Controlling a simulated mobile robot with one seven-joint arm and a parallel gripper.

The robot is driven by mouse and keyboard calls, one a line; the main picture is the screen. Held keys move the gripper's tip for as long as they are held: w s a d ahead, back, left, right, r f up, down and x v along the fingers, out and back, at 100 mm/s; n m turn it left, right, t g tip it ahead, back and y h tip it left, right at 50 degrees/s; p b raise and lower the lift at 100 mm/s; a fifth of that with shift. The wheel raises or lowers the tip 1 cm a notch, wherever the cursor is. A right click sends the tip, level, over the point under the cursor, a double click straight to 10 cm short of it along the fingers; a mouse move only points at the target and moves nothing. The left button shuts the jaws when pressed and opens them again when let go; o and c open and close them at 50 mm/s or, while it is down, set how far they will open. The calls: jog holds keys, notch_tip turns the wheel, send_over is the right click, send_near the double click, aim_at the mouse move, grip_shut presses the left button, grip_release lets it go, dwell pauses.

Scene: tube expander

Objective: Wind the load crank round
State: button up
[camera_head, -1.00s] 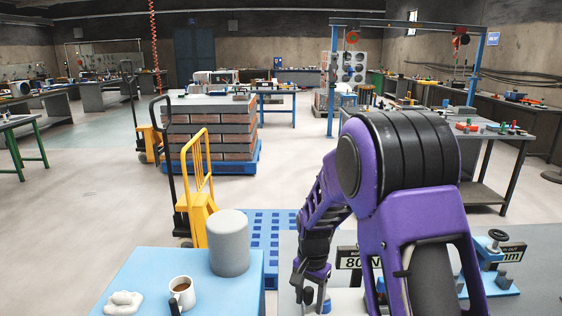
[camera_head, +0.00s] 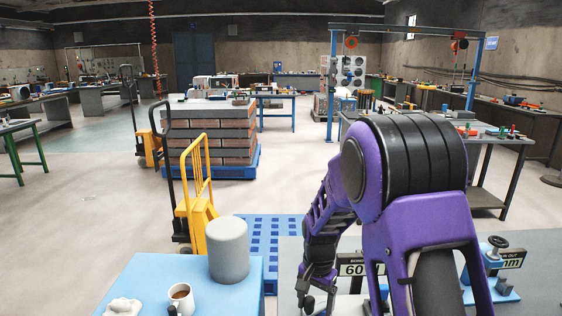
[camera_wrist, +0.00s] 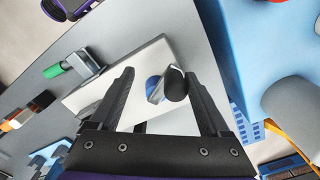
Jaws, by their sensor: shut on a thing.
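The load crank (camera_wrist: 157,93) shows in the wrist view as a short metal arm with a blue hub (camera_wrist: 152,82) and a black handle knob (camera_wrist: 174,84). My gripper (camera_wrist: 161,74) is shut on the knob, one dark finger on each side of it. In the head view my gripper (camera_head: 317,298) is low in the picture, at the grey bench, and the crank cannot be made out there. Beside it a display (camera_head: 351,269) reads "60", with the rest hidden behind my purple arm.
A white plate (camera_wrist: 90,98) lies under the crank. To the left, a light blue table (camera_head: 140,275) holds a mug (camera_head: 181,298) and a grey cylinder (camera_head: 228,250). Pallet trucks and bricks stand beyond.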

notch_tip(320, 180, up, 6)
dwell(0.6)
jog(key=shift+d, duration=0.1)
jog(key=shift+r, duration=0.1)
